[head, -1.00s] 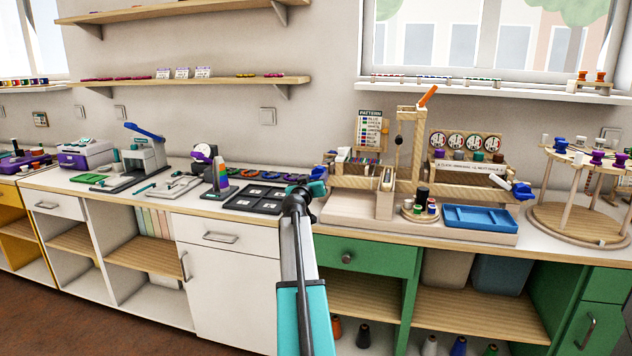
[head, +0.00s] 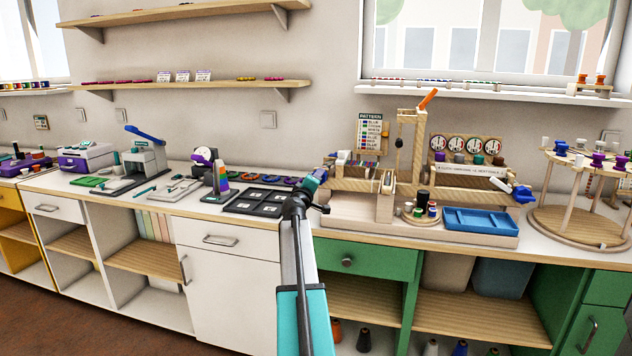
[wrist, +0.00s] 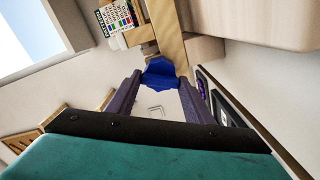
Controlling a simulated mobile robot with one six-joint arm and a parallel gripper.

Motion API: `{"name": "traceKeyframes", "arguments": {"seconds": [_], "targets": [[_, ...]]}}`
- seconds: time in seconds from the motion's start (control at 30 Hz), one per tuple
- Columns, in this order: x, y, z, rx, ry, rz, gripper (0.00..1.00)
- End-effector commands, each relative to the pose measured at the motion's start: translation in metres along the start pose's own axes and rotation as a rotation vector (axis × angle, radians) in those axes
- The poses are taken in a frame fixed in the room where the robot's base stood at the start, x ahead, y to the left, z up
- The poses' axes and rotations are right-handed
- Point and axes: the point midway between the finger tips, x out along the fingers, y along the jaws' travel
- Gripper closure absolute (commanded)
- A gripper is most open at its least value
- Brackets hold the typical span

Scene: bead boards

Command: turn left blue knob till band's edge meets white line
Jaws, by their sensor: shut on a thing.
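My gripper (wrist: 161,76) is shut on the left blue knob (wrist: 160,70), with one dark purple finger on each side of it in the wrist view. The knob sits at the left end of a wooden bead stand (head: 350,208). In the head view my gripper (head: 318,178) is at this left end, and my wrist mostly hides the knob. Another blue knob (head: 524,194) is at the stand's right end. A pattern card (head: 369,132) stands at the stand's back left. I cannot make out the band's edge or the white line.
A blue tray (head: 482,221) and a small round holder with spools (head: 420,213) stand in front of the stand. A dark tray (head: 258,204) lies on the counter left of my gripper. A round wooden rack (head: 580,226) stands far right.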

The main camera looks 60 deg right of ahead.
Motion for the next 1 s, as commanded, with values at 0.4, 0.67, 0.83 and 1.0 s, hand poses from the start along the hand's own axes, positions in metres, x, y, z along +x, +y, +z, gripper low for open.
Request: {"name": "traceKeyframes", "arguments": {"seconds": [0.4,0.67,0.83,1.0], "targets": [[-0.0004,0.0012,-0.0026,-0.396,0.003,-0.001,0.76],[-0.0004,0.0009,-0.0024,-0.64,0.003,-0.001,0.76],[-0.0004,0.0007,-0.0024,-0.779,0.004,0.0,0.76],[-0.0003,-0.0005,-0.0019,-0.88,0.004,0.0,0.76]]}}
